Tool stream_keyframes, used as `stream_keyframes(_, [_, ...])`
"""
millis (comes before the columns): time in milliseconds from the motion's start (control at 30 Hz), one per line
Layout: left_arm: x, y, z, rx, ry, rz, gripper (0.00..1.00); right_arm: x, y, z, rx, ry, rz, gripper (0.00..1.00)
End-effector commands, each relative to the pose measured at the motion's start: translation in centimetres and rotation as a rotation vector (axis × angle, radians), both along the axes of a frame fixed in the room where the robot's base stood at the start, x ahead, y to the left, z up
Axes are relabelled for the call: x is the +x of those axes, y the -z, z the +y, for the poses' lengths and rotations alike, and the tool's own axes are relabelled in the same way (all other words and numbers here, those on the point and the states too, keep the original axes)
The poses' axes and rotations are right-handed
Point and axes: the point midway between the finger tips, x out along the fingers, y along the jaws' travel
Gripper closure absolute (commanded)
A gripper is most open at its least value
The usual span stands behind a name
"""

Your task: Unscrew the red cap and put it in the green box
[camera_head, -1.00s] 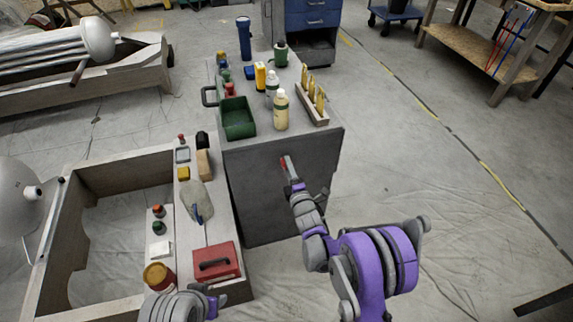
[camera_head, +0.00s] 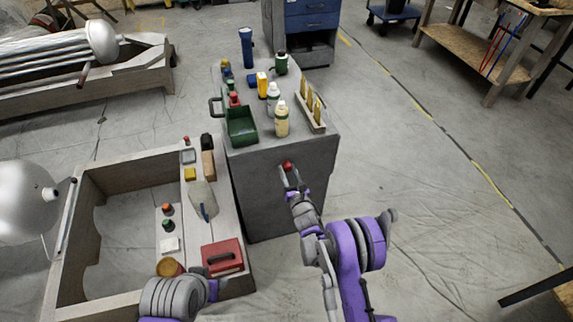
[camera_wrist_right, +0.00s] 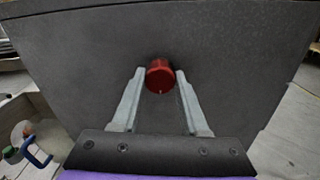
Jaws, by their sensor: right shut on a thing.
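The red cap (camera_head: 288,166) is at the tips of my right gripper (camera_head: 289,172), in front of the grey cabinet's near face. In the right wrist view the red cap (camera_wrist_right: 160,76) sits between the two fingertips (camera_wrist_right: 160,80), and the right gripper is shut on it. The green box (camera_head: 241,133) stands open on the cabinet top, above and to the left of the right gripper in the head view. My left gripper (camera_head: 213,287) is low in the head view beside the red toolbox; its fingers are not clear.
The grey cabinet (camera_head: 265,195) carries bottles (camera_head: 282,120), a rack of brass pieces (camera_head: 312,108) and a dark blue cylinder (camera_head: 246,47). A wooden frame (camera_head: 127,170) and a red toolbox (camera_head: 222,257) are on the left. The floor right of the cabinet is open.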

Motion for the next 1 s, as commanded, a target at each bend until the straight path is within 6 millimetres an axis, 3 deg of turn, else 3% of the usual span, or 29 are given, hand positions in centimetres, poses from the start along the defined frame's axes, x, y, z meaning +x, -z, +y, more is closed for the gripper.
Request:
stream_keyframes(33, [-0.02, -1.02, 0.00, 0.000, 0.000, -0.003, 0.50, 0.04, -0.44, -0.02, -0.070, 0.000, -0.025, 1.00])
stream_keyframes(200, [-0.03, -1.91, 0.00, 0.000, 0.000, -0.007, 0.50, 0.04, -0.21, -0.01, -0.241, 0.001, -0.079, 1.00])
stream_keyframes(467, [-0.03, -1.79, 0.00, 0.000, 0.000, -0.006, 0.50, 0.02, 0.03, 0.00, -0.263, 0.001, -0.086, 1.00])
stream_keyframes(500, [-0.03, -1.79, 0.00, 0.000, 0.000, -0.006, 0.50, 0.02, 0.03, 0.00, -0.263, 0.001, -0.086, 0.51])
stream_keyframes(667, [-0.03, -1.79, 0.00, 0.000, 0.000, -0.006, 0.50, 0.01, 0.02, 0.01, -0.263, 0.001, -0.085, 0.22])
stream_keyframes(867, [-0.03, -1.80, 0.00, 0.000, 0.000, -0.006, 0.50, 0.01, 0.01, 0.01, -0.262, 0.001, -0.085, 0.21])
stream_keyframes(933, [-0.03, -1.80, 0.00, 0.000, 0.000, -0.006, 0.50, 0.00, 0.02, 0.00, -0.262, 0.001, -0.085, 0.31])
stream_keyframes(1000, [-0.03, -1.80, 0.00, 0.000, 0.000, -0.006, 0.50, 0.00, 0.02, 0.00, -0.262, 0.001, -0.085, 0.31])
